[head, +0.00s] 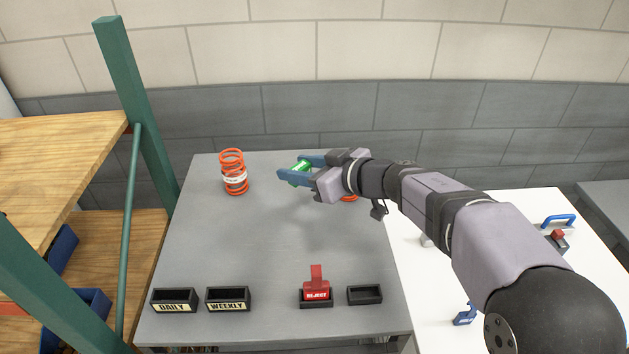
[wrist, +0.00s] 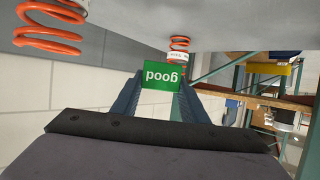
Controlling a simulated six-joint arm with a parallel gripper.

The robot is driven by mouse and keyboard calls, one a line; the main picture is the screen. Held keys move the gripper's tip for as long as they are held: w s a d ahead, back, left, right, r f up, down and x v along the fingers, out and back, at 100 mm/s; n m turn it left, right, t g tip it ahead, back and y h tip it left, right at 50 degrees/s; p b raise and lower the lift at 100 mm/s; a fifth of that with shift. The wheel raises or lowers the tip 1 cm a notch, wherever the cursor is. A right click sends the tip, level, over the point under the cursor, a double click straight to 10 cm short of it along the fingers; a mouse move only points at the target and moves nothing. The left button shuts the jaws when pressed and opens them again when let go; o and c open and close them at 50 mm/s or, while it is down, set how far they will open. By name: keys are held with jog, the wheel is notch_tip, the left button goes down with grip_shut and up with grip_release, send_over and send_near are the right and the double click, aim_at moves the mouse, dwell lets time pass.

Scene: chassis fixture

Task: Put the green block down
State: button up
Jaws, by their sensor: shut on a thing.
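The green block (head: 299,171) is held between the blue fingers of my gripper (head: 297,170), over the far part of the grey table (head: 262,235). In the wrist view the green block (wrist: 163,76) shows its face with the word "good" upside down. My gripper (wrist: 163,90) is shut on it. The block appears to be held above the tabletop, though its exact height is hard to tell.
An orange spring (head: 233,172) stands left of the block; another (head: 349,197) is mostly hidden behind my gripper. Along the front edge are trays marked DAILY (head: 174,307) and WEEKLY (head: 228,306), a red REJECT block (head: 316,288) in a black tray, and an empty black tray (head: 364,300). Mid-table is clear.

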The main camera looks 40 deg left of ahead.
jog(key=w+d+r+m+t+p, duration=0.25)
jog(key=w+d+t, duration=0.2)
jog(key=w, duration=0.35)
jog(key=m+t+h+b, duration=0.4)
jog(key=m+t+h, duration=0.5)
jog(key=m+h, duration=0.55)
send_over(450, 276)
notch_tip(450, 276, down, 26)
jog(key=m+y, duration=0.1)
jog(key=shift+w+f+p, duration=0.1)
jog(key=shift+f+p, duration=0.7)
jog(key=shift+f, duration=2.2)
jog(key=shift+f, duration=0.1)
jog(key=shift+f+p, duration=0.6)
jog(key=shift+f, duration=1.4)
